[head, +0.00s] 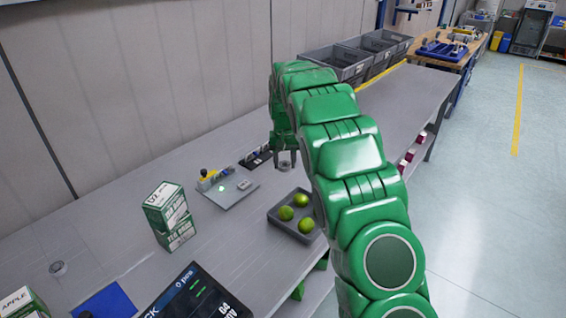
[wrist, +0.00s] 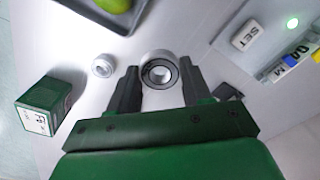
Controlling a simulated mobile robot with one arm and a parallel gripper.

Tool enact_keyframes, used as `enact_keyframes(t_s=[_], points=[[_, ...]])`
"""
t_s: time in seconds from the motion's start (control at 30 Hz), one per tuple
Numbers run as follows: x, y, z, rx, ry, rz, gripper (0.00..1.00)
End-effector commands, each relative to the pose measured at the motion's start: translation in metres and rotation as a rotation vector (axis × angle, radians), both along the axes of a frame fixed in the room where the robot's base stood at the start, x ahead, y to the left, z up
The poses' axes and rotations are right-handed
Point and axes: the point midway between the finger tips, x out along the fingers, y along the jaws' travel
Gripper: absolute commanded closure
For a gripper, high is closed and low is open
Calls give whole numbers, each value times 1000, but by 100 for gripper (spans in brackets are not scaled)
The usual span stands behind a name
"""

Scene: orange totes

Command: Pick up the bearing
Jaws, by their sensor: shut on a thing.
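The bearing (wrist: 146,62) is a silver ring with a dark inner band, in the middle of the wrist view. My gripper (wrist: 160,76) is shut on it, with one dark finger at each side of the ring. In the head view my gripper (head: 286,153) hangs down over the grey workbench, behind the tray of green fruit. The bearing is small there and partly hidden by the fingers. I cannot tell whether it touches the bench or is just above it.
A grey tray (head: 275,219) with green fruit stands close to my gripper. A scale-like device (head: 229,192) lies left of it, then stacked green-and-white boxes (head: 167,214). A small silver ring (wrist: 102,65) and a green box (wrist: 45,97) show in the wrist view. Grey bins (head: 340,62) stand behind.

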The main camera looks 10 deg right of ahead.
Motion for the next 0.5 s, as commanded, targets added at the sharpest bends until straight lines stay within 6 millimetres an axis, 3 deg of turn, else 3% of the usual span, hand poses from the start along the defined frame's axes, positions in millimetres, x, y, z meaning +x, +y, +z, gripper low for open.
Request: enact_keyframes(t_s=[0.5], points=[[-55, -4, 25, 0, -1, 0, 84]])
